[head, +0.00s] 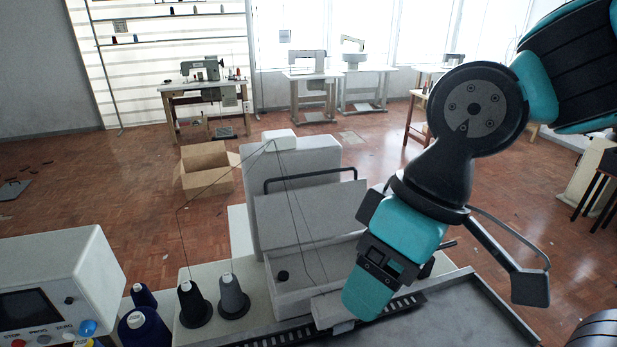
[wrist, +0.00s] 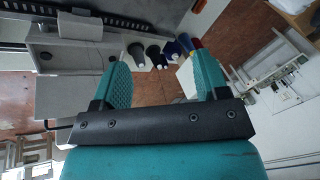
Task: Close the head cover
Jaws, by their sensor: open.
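The sewing machine's head cover (head: 312,215) is a light grey panel with a black bar handle (head: 310,175) along its top edge. It stands raised behind the open grey head housing (head: 290,297), against the tall machine body (head: 305,152). In the wrist view the grey panel (wrist: 68,98) shows at the left, beside the housing (wrist: 80,55). My gripper (wrist: 160,60) has two teal fingers spread apart with nothing between them. In the head view my arm hangs in front of the machine's right side, and its fingertips cannot be made out clearly.
Thread cones (head: 231,297) stand left of the housing, near a white control box (head: 60,285). Thin threads run down from the machine top. A grey tray table (head: 470,315) lies at the front right. An open carton (head: 205,170) sits on the floor behind.

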